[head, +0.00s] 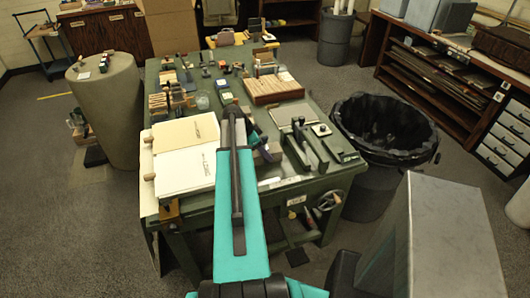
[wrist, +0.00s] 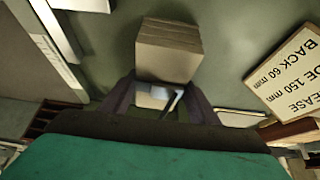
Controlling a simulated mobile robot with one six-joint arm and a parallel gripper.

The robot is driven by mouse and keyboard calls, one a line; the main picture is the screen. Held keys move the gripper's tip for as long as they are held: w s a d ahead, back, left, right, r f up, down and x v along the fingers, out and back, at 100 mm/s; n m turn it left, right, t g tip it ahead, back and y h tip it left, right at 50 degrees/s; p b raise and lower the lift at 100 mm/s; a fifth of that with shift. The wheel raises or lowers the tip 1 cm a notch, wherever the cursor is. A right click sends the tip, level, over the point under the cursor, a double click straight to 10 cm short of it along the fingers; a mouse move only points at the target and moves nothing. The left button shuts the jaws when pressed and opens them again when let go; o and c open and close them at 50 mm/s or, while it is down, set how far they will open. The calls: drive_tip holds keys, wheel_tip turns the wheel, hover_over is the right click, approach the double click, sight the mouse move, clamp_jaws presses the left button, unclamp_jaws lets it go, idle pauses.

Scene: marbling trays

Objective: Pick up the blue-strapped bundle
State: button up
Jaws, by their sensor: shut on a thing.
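In the wrist view, a tan layered bundle (wrist: 169,50) sits at the tips of my gripper (wrist: 163,88). The two dark fingers stand on either side of its near end and are shut on it. A pale patch with a bluish-grey strip (wrist: 170,98) shows between the fingers, just below the bundle. I cannot tell whether this is the blue strap. In the head view, my teal arm covers most of the gripper and the bundle, over the middle of the green table (head: 190,228).
Open white folders (head: 185,155) lie left of my arm. A wooden block stack (head: 272,88) stands behind it. Dark tools (head: 305,150) lie to its right. A black-lined bin (head: 385,128) stands beside the table. A lettered card (wrist: 290,72) shows at right in the wrist view.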

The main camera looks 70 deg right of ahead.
drive_tip(key=shift+r, duration=0.15)
drive_tip(key=shift+r+b, duration=1.5)
drive_tip(key=shift+r, duration=3.35)
drive_tip(key=w+a+r+n+t+h, duration=0.15)
drive_tip(key=w+a+n, duration=0.35)
drive_tip(key=w+a, duration=0.5)
drive_tip(key=w+a+r+n+t, duration=0.35)
drive_tip(key=w+a, duration=0.45)
drive_tip(key=w, duration=0.4)
drive_tip(key=w+a+r+n+t, duration=0.1)
drive_tip(key=w+a+n+t, duration=0.1)
drive_tip(key=w+a+n, duration=0.65)
drive_tip(key=w+a+r+n+t+y, duration=0.1)
drive_tip(key=w+a+r+n, duration=0.1)
drive_tip(key=a, duration=1.1)
drive_tip(key=w+a+r+n+t+y, duration=0.1)
drive_tip(key=w+a+n, duration=0.4)
drive_tip(key=a, duration=0.8)
drive_tip(key=w+a+r+n+t+y, duration=0.1)
drive_tip(key=w+a+r+n+y, duration=0.2)
drive_tip(key=a, duration=1.1)
drive_tip(key=w+r+n, duration=0.1)
drive_tip(key=w, duration=0.2)
drive_tip(key=shift+w+r+t+b, duration=0.15)
drive_tip(key=shift+w+t+b, duration=0.15)
drive_tip(key=shift+b, duration=0.1)
